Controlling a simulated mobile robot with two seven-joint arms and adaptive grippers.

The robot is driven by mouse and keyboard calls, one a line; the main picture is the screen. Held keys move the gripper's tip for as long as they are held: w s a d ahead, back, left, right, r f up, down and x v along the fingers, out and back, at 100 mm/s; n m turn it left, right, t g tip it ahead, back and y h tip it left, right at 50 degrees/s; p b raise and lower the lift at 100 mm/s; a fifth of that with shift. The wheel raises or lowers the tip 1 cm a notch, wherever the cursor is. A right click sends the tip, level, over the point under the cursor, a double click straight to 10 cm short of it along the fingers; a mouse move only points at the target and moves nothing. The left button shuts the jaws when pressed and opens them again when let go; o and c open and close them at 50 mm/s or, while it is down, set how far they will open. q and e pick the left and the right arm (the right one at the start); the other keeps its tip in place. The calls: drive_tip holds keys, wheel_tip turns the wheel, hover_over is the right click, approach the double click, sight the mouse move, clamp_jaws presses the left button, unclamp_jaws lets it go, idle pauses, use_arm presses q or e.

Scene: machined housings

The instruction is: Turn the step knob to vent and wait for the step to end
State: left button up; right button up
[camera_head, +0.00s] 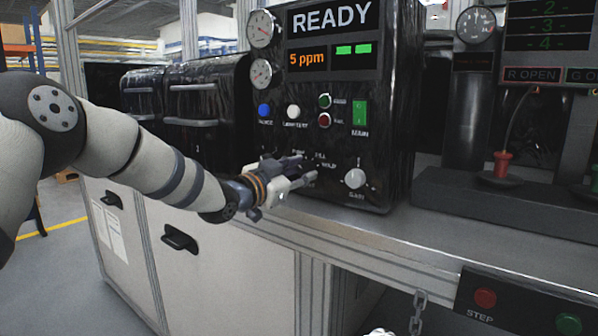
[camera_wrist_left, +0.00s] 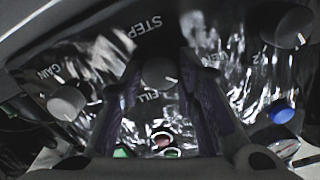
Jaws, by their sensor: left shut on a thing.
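The black test unit (camera_head: 400,120) has a front panel with a READY display (camera_head: 333,18) and an orange 5 ppm readout (camera_head: 307,59). My left gripper (camera_head: 305,172) reaches the lower panel and hides the step knob in the head view. In the left wrist view, the grey step knob (camera_wrist_left: 159,73) sits between the two dark fingers of my left gripper (camera_wrist_left: 160,85), which is shut on it. The STEP and FILL lettering shows near it, upside down. A white mark shows on the knob's lower right in that view.
The GAIN knob (camera_head: 355,179) is close to the right of the gripper. Blue (camera_head: 264,110) and white (camera_head: 293,112) buttons and a green MAIN switch (camera_head: 360,113) are above. The bench front edge (camera_head: 440,260) is clear below.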

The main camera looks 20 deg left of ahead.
use_arm(q)
drive_tip(key=shift+n, duration=2.1)
drive_tip(key=o, duration=1.2)
drive_tip(key=shift+c, duration=0.2)
drive_tip(key=v, duration=1.2)
